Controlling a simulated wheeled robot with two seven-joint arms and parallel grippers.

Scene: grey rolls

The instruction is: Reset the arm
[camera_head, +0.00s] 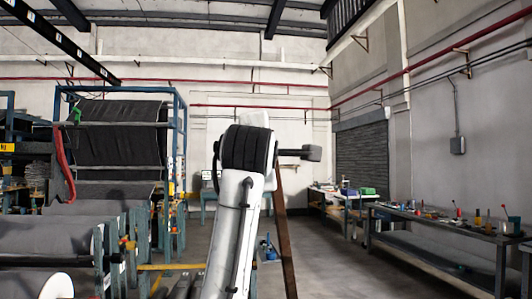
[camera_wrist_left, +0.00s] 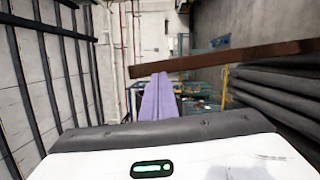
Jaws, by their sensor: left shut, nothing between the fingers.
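A white arm of mine with a black joint rises in the middle of the head view. It hides part of the hall behind it, and a small grey block sticks out to its right. In the left wrist view a narrow purple shape, my left gripper (camera_wrist_left: 160,82), points away from the white wrist housing. Its fingers look together, with nothing seen between them. A brown bar (camera_wrist_left: 225,58) crosses the view at its tip; I cannot tell whether they touch. The bar also stands beside the arm in the head view (camera_head: 286,235). My right gripper is not in view.
Grey rolls (camera_head: 45,237) on blue racks fill the left. A tall blue frame holds a dark sheet (camera_head: 120,135) behind them. A long workbench (camera_head: 440,222) with small tools runs along the right wall. The floor (camera_head: 350,265) between arm and bench is clear.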

